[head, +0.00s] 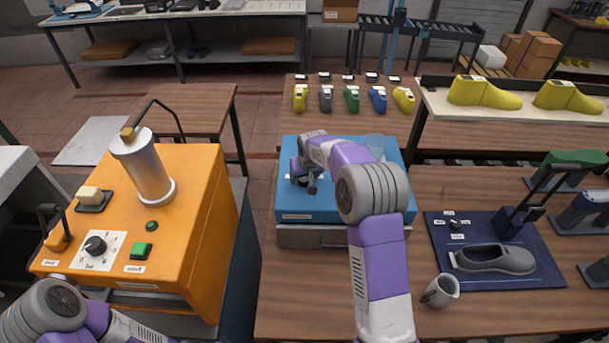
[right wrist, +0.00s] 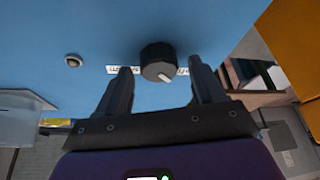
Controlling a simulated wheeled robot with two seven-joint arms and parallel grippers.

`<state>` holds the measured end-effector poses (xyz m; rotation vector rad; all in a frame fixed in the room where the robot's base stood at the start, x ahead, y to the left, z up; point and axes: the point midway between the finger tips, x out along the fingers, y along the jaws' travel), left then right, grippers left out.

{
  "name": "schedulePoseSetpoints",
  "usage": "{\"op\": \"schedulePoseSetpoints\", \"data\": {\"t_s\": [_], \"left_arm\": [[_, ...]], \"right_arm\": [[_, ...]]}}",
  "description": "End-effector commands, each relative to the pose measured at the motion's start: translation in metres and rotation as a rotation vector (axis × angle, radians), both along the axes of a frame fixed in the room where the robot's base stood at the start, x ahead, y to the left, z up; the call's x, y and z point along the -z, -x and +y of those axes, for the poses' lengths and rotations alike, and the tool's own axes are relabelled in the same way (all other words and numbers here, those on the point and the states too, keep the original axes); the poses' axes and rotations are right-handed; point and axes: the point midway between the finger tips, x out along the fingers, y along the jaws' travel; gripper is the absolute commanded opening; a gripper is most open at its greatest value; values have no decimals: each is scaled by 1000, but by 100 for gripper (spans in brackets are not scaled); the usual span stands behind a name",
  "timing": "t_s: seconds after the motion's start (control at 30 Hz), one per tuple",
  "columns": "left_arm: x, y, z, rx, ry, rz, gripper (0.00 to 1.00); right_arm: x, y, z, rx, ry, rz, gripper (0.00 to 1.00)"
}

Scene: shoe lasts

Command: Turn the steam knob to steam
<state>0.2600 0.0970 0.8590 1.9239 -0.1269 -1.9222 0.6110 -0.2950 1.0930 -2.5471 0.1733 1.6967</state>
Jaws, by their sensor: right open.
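The knob (right wrist: 158,62) is a black round dial with a white pointer mark, on a blue face in the right wrist view. The pointer slants toward the lower right there. A white label strip (right wrist: 120,70) shows on both sides of it, its text too small to read. The blue box (head: 290,205) stands on the wooden table in the head view. My right gripper (right wrist: 160,75) is open, with one finger on each side of the knob and gaps between. It also shows over the blue box in the head view (head: 311,186). My left gripper is out of view.
An orange machine (head: 205,215) with its own dial (head: 95,246) and a metal cylinder stands at left. A small pitcher (head: 441,291) and a grey shoe (head: 495,259) on a navy mat lie right of my right arm. Colored lasts (head: 351,98) line the back.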

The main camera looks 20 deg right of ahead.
Motion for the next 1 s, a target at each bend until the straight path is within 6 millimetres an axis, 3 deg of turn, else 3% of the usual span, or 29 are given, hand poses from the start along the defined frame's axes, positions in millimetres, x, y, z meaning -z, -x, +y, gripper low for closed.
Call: {"op": "schedulePoseSetpoints", "data": {"t_s": [0.1,0.47,0.77,1.0], "left_arm": [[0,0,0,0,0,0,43],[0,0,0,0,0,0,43],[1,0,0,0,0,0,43],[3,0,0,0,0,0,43]], "right_arm": [[0,0,0,0,0,0,65],[0,0,0,-1,0,1,12],[0,0,1,40,2,2,12],[1,0,2,180,3,4,12]]}}
